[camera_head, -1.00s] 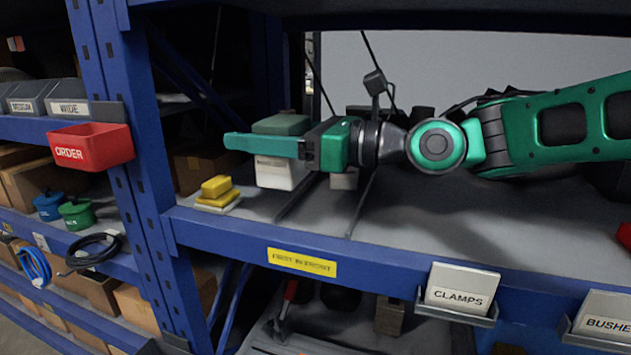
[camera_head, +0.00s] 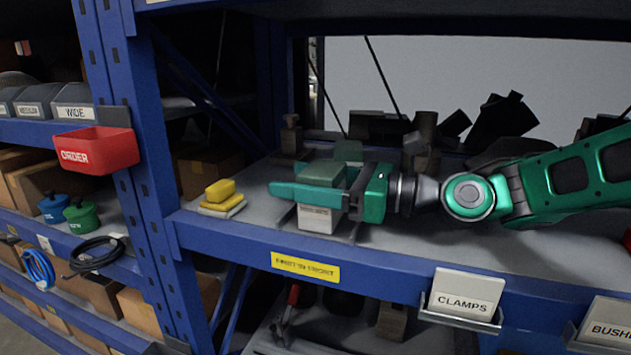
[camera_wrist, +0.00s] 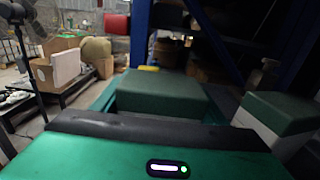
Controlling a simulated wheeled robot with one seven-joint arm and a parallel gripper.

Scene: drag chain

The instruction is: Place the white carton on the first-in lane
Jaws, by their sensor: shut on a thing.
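The white carton (camera_head: 316,219) has a green top and a printed label on its front. My gripper (camera_head: 318,193) is shut on it, with one finger across its near side. The carton is at the front of the shelf, between dark lane rails, above the yellow label (camera_head: 305,267) that appears to begin with "FIRST IN". I cannot tell whether its base touches the shelf. Its green top (camera_wrist: 160,93) also shows in the wrist view. A second green-topped carton (camera_head: 348,151) stands behind; a similar one (camera_wrist: 280,112) is at right in the wrist view.
Yellow blocks (camera_head: 221,194) lie left of my gripper, near the blue upright (camera_head: 150,180). A red ORDER bin (camera_head: 97,150) hangs left of the post. A CLAMPS sign (camera_head: 464,294) is on the shelf's front edge. Dark clutter fills the back.

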